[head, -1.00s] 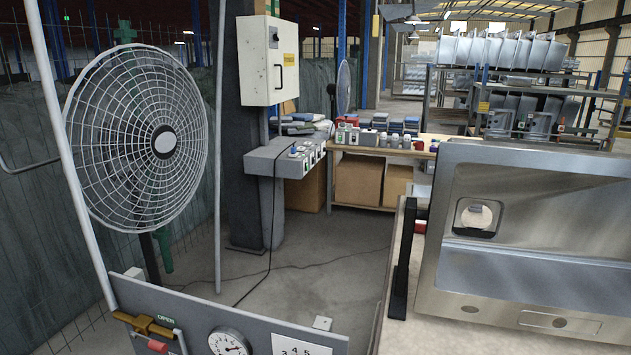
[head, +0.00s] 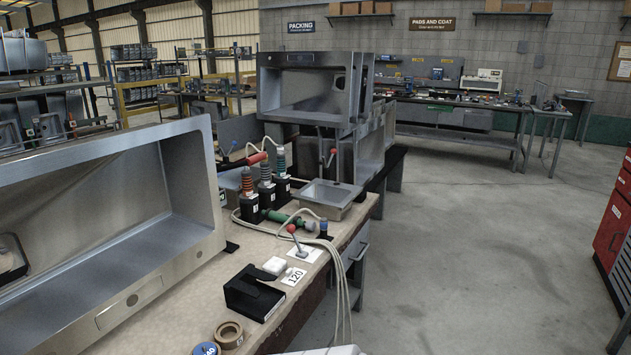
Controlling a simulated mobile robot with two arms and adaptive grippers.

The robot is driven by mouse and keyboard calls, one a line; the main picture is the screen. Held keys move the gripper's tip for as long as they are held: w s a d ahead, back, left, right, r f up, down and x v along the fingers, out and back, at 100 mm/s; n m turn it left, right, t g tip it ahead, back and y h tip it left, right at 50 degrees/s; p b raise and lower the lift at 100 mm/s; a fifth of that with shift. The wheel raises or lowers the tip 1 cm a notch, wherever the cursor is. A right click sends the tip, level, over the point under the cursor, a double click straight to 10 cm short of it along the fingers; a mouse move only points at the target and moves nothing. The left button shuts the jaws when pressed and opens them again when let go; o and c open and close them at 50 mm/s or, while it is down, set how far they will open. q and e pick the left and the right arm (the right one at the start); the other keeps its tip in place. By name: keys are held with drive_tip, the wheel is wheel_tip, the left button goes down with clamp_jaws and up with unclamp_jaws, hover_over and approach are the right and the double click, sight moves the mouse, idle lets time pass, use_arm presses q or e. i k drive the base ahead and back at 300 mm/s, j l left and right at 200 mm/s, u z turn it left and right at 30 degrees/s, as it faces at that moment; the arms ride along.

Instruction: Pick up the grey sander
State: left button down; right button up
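I cannot make out a grey sander for certain in the head view. Several tools with black square bodies and coiled red or green tops (head: 266,188) stand on the workbench (head: 240,262), and a green cylindrical tool (head: 284,217) lies beside them. Whether one of these is a sander I cannot tell. Neither of my grippers is in view.
A large steel sink (head: 165,215) stands on the bench at left. A grey tray (head: 325,199), a black holder (head: 253,293), a "120" card (head: 294,276) and tape rolls (head: 229,334) are also there. Cables hang off the right edge. Open floor (head: 470,260) lies right, with a red cabinet (head: 615,220) beyond.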

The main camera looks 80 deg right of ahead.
sight(266, 187)
drive_tip(key=z, duration=2.45)
drive_tip(key=i, duration=0.1)
